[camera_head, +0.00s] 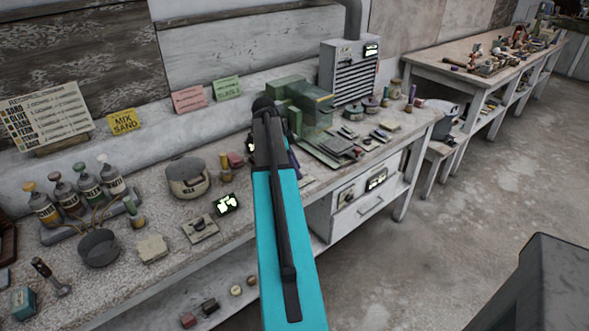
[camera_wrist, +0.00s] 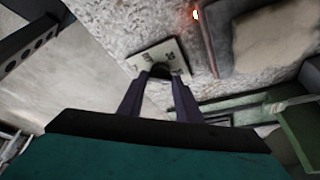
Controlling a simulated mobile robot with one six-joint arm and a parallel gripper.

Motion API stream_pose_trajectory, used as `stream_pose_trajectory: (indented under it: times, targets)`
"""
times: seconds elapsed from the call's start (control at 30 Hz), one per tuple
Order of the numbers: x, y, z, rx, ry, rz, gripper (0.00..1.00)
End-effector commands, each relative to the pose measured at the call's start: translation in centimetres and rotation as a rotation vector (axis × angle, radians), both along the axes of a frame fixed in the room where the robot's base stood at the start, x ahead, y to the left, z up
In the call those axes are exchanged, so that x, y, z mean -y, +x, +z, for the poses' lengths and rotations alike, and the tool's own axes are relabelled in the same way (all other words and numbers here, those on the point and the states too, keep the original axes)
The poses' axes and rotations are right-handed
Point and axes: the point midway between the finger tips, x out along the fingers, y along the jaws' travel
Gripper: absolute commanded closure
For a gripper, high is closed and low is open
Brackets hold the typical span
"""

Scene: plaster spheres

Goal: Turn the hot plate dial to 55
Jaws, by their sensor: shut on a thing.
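In the wrist view, a small pale plate (camera_wrist: 172,50) with dark printed marks lies on the speckled bench top near its edge. A dark round dial (camera_wrist: 160,70) sits on this plate, between the tips of my gripper (camera_wrist: 160,80). The two purple fingers are shut on the dial from both sides. The fingers cover part of it, and I cannot read its setting. A dark, low box (camera_wrist: 222,45) stands beside the plate, with a small orange light near it. In the head view my teal arm hides the dial and most of my gripper (camera_head: 291,158).
The green machine (camera_head: 305,105) stands close behind my gripper. A pale round pot (camera_head: 187,178), a small lit display (camera_head: 227,204) and another small panel (camera_head: 200,229) are left of my arm. Open floor (camera_head: 440,240) lies to the right.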

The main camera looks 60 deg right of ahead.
Motion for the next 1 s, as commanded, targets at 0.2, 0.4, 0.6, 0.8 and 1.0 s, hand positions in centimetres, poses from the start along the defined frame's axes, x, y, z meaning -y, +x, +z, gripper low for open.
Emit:
stream_pose_trajectory:
  times: [0.2,0.4,0.6,0.8,1.0]
  targets:
    - [-0.21,0.42,-0.03,0.008,0.003,-0.002,0.91]
    - [-0.2,0.45,-0.02,0.008,0.003,0.0,0.65]
    - [-0.1,0.29,0.0,0.005,0.002,-0.001,0.5]
    - [-0.06,0.2,0.03,0.003,0.001,-0.003,0.5]
    - [-0.15,0.39,0.56,0.003,0.001,-0.003,0.5]
